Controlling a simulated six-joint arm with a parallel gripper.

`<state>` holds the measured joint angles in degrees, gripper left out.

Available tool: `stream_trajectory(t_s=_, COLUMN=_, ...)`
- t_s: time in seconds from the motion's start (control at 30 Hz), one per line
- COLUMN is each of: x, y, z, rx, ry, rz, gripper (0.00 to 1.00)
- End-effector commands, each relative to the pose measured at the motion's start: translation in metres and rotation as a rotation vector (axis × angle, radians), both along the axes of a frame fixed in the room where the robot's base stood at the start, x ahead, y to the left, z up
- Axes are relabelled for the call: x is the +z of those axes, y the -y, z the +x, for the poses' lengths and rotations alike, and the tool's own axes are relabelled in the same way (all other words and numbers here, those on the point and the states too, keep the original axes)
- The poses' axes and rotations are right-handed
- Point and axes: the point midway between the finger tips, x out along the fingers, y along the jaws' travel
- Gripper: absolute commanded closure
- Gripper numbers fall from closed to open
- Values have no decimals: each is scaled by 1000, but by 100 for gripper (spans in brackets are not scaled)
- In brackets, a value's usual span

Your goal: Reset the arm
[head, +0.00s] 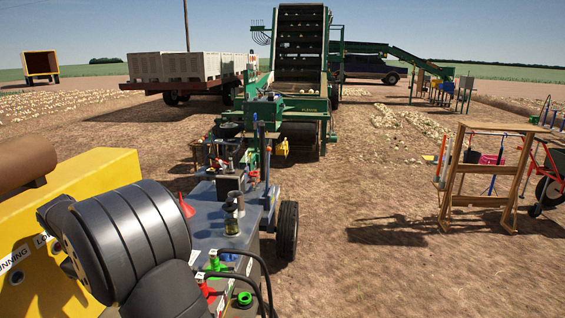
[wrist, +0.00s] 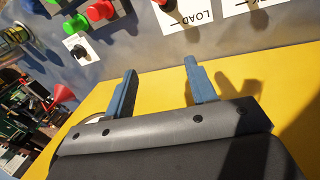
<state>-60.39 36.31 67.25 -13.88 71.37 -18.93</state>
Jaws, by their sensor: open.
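My gripper (wrist: 158,93) shows in the wrist view with its two blue fingers apart and nothing between them. It is over a yellow surface (wrist: 285,75), beside a grey panel (wrist: 165,42) with labels and knobs. In the head view my dark arm fills the lower left, and the gripper itself is hidden there. The panel carries a green knob (head: 215,261), a red knob (head: 205,287) and a green ring-shaped part (head: 244,299). The fingers appear apart from the knobs.
A red funnel (head: 187,207) and a jar (head: 231,226) stand on the grey cart top. The green elevator machine (head: 300,80) stands ahead. A wooden rack (head: 485,201) and a red wheelbarrow (head: 552,172) are at right. Open soil lies between the cart and the rack.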

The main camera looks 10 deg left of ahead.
Motion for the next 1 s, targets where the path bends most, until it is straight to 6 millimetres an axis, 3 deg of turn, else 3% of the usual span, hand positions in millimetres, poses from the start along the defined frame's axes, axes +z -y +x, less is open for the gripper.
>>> stream_trajectory(t_s=0.1, x=15, y=-1, z=-4, rx=0, ry=0, rz=2, gripper=48)
stream_trajectory(t_s=0.3, x=27, y=-1, z=-7, rx=0, ry=-1, rz=1, gripper=48)
stream_trajectory(t_s=1.0, x=27, y=-1, z=-7, rx=0, ry=0, rz=1, gripper=48)
